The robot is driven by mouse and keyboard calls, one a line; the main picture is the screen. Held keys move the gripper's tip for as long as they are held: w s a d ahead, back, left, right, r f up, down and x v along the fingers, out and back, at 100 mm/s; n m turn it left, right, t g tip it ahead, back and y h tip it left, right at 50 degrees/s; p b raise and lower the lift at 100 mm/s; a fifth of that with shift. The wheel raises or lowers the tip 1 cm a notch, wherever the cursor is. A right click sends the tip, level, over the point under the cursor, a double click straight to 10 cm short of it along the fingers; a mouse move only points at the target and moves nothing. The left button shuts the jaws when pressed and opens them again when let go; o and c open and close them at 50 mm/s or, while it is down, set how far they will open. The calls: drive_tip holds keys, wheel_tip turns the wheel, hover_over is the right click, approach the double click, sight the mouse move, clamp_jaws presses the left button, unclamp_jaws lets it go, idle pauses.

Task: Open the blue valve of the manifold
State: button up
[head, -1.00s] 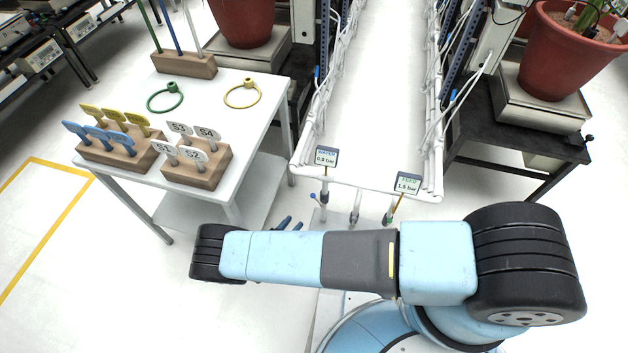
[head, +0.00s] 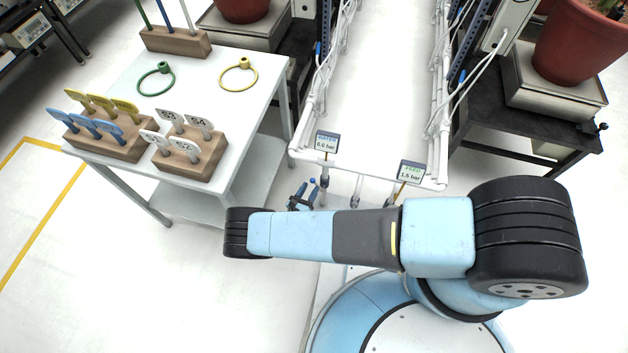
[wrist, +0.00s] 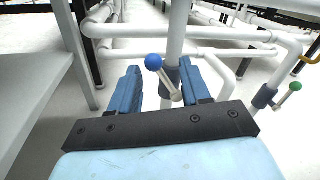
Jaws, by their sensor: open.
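The blue valve's lever ends in a blue ball (wrist: 153,62) and runs down at a slant to the right, against an upright white pipe. The ball also shows small in the head view (head: 312,180). My gripper (wrist: 162,78) is open, with one blue finger left of the lever and one right of it. The lever appears between the fingers in the wrist view; I cannot tell whether either touches it. In the head view my gripper (head: 303,197) is beside the valve, partly hidden by my arm. The water display (head: 326,141) reads 0.0 bar.
The green-ball valve (wrist: 295,87) is on a pipe to the right. The feed display (head: 410,172) stands above it. White manifold pipes (head: 370,178) cross ahead. A white table (head: 226,140) with racks of tags and rings is at the left. Open floor lies in front of it.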

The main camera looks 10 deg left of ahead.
sight(314, 182)
drive_tip(key=shift+x, duration=2.6)
clamp_jaws()
